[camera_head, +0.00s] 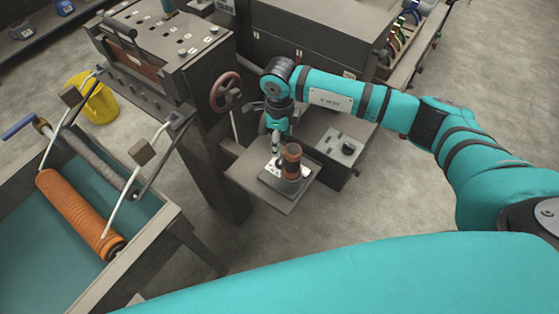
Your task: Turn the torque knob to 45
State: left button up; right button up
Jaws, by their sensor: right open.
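My right gripper (276,150) points down over a small grey instrument (284,186) on a square plate beside the machine. It is open, with its fingertips close to the instrument; I cannot tell whether they touch it. A brown upright cylinder (291,160) with a dark top stands on the instrument, just right of the fingertips. A small black knob (348,148) sits on a grey box to the right, apart from the gripper. No label or scale is readable, so I cannot tell which part is the torque knob or its setting. My left gripper is out of view.
A red-brown handwheel (226,92) is on the grey machine left of my right wrist. The square plate (248,178) juts out over the floor. An orange roller (78,214) lies in a trough at the left, near a yellow bucket (100,104). Open floor lies right of the grey box.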

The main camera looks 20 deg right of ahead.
aim_at(280, 159)
notch_tip(280, 159, down, 9)
jog(key=b, duration=0.4)
jog(key=shift+f+b, duration=0.1)
jog(key=shift+b, duration=0.2)
jog(key=c, duration=1.2)
jog(key=shift+o, duration=0.2)
jog(key=shift+m+b, duration=0.35)
jog(key=shift+m, duration=0.35)
jog(key=o, duration=1.2)
jog(key=shift+c, duration=0.2)
